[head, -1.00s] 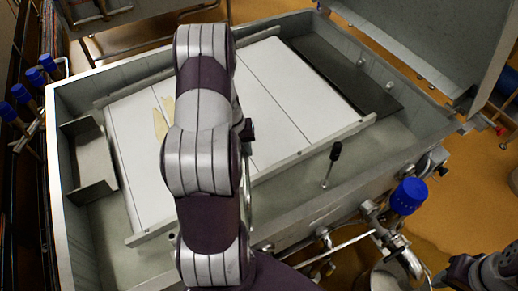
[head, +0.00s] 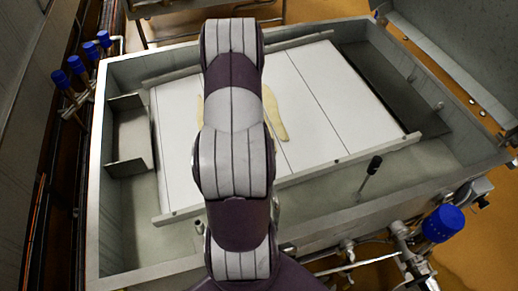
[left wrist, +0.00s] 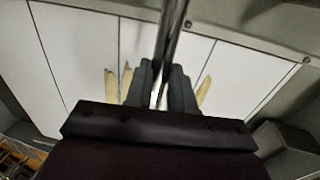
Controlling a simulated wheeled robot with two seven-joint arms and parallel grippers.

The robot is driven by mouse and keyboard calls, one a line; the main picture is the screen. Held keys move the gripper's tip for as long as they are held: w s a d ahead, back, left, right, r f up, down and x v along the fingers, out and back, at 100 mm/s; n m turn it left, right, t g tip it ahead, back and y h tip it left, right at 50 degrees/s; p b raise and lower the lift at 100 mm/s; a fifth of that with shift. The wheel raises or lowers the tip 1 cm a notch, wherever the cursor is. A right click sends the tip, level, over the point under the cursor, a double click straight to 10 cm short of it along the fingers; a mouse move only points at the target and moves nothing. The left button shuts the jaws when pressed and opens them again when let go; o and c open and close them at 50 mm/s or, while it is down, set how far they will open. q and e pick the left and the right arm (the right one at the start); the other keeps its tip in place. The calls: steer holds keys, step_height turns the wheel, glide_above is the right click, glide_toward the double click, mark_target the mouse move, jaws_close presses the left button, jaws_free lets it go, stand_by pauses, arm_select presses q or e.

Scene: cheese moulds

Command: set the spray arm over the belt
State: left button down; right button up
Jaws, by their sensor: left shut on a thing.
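The belt (head: 310,110) is a flat bed of white panels inside a grey metal trough. My left arm reaches over it in the head view and hides its own gripper there. In the left wrist view my left gripper (left wrist: 160,88) is shut on a thin shiny metal tube, the spray arm (left wrist: 172,35). The tube runs up out of the frame, with white panels behind it. Most of the spray arm is hidden in the head view. I cannot tell whether it touches anything else. My right gripper is out of view.
Pale yellow strips (head: 270,112) lie on the panels beside my arm. Blue-capped valves stand at the left (head: 60,78) and near right (head: 438,224). A dark plate (head: 385,95) covers the right end.

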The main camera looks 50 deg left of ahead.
arm_select(q)
steer(key=shift+a+r, duration=0.1)
steer(key=c, duration=1.1)
jaws_free()
steer(key=shift+o, duration=0.7)
steer(key=shift+s, duration=0.2)
steer(key=shift+r, duration=0.1)
step_height(320, 180, up, 12)
steer(key=s, duration=0.2)
steer(key=shift+s+a+r+p, duration=0.2)
steer(key=shift+a+p, duration=0.1)
steer(key=shift+a, duration=0.15)
steer(key=shift+f, duration=0.1)
